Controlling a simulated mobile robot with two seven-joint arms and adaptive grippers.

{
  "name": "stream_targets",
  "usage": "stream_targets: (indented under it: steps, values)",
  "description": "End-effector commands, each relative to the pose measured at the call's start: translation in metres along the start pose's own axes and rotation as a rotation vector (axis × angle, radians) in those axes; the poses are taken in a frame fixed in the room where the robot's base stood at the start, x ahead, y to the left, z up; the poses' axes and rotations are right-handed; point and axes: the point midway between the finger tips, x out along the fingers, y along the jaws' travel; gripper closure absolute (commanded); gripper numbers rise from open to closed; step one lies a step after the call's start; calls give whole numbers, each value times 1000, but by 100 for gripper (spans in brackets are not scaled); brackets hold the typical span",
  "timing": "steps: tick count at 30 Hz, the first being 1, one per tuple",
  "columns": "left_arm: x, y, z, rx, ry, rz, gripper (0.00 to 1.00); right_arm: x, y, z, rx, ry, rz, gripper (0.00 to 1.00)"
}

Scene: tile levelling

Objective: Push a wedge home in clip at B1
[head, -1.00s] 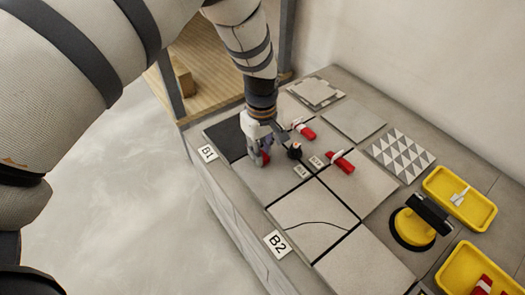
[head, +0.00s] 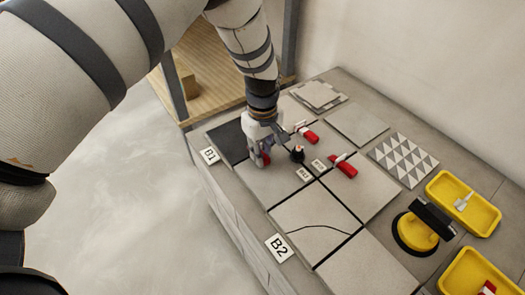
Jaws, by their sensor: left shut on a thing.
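My left gripper (head: 262,158) points down over the joint by the B1 label (head: 210,156). It is shut on a red wedge (head: 267,160), of which only a little shows at the fingers. The clip at this spot is hidden by the gripper, so I cannot tell how far the wedge sits in it. Two more red wedges lie at white clips on the tile joints: one (head: 310,136) behind the gripper, one (head: 345,168) to its right. My right gripper is not in view.
A small black knob-like piece (head: 297,154) stands close to the gripper's right. A cracked tile (head: 318,215) lies near the B2 label (head: 277,247). A yellow suction lifter (head: 417,232) and yellow trays (head: 487,220) are at the right. The floor at left is clear.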

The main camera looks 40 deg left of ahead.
Motion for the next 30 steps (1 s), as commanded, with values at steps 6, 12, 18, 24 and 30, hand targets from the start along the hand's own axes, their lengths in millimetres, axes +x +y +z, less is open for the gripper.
stream_targets:
  steps: [6, 12, 18, 24, 30]
  values:
    - [-1, 1, -1, 0, 2, 2, 95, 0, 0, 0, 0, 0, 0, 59]
    - [-1, 1, 0, 0, 2, 2, 62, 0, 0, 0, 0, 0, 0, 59]
    - [0, 0, 0, 0, 1, 1, 59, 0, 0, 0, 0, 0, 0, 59]
    - [-13, 1, 0, 1, 2, 4, 59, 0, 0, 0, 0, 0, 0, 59]
    - [-66, 2, -1, 2, 4, 6, 59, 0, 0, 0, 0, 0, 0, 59]
